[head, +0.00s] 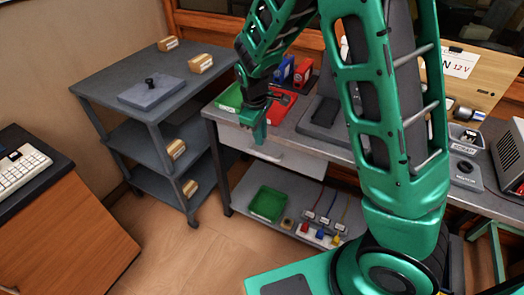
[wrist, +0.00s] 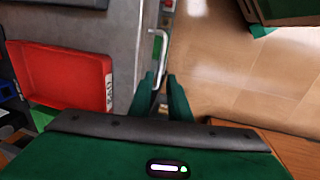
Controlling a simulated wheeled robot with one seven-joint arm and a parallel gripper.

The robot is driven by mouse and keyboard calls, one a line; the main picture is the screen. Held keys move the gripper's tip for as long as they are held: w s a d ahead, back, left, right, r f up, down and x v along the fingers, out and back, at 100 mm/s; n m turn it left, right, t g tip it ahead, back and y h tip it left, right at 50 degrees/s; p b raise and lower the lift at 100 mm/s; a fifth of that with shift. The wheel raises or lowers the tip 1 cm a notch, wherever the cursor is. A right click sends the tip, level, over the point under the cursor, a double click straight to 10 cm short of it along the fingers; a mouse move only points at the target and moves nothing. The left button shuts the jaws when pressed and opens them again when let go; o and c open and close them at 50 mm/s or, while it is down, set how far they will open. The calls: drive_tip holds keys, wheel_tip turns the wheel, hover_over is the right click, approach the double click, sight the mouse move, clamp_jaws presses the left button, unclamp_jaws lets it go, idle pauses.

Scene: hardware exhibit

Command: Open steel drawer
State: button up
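The steel drawer (head: 302,165) is a pale grey front under the workbench top and looks shut. Its bar handle (head: 266,154) runs along the front and also shows in the wrist view as a pale bar (wrist: 163,47). My gripper (head: 259,136) hangs in front of the drawer, near the handle, pointing down. In the wrist view its two green fingers (wrist: 162,78) stand apart with a gap between them. The handle runs toward that gap; I cannot tell whether the fingers touch it. My arm hides part of the bench.
The workbench top (head: 290,139) bears a red tray (wrist: 65,75) and a green tray (head: 229,97). A green bin (head: 268,203) sits on the lower shelf. A grey cart (head: 108,85) stands to the left. The wooden floor (head: 185,250) in front is clear.

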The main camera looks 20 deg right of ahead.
sight(263, 155)
drive_tip(key=f, duration=0.6)
drive_tip(key=w+d+f, duration=0.1)
drive_tip(key=f, duration=0.1)
drive_tip(key=shift+w+f, duration=0.1)
drive_tip(key=shift+f, duration=0.3)
clamp_jaws()
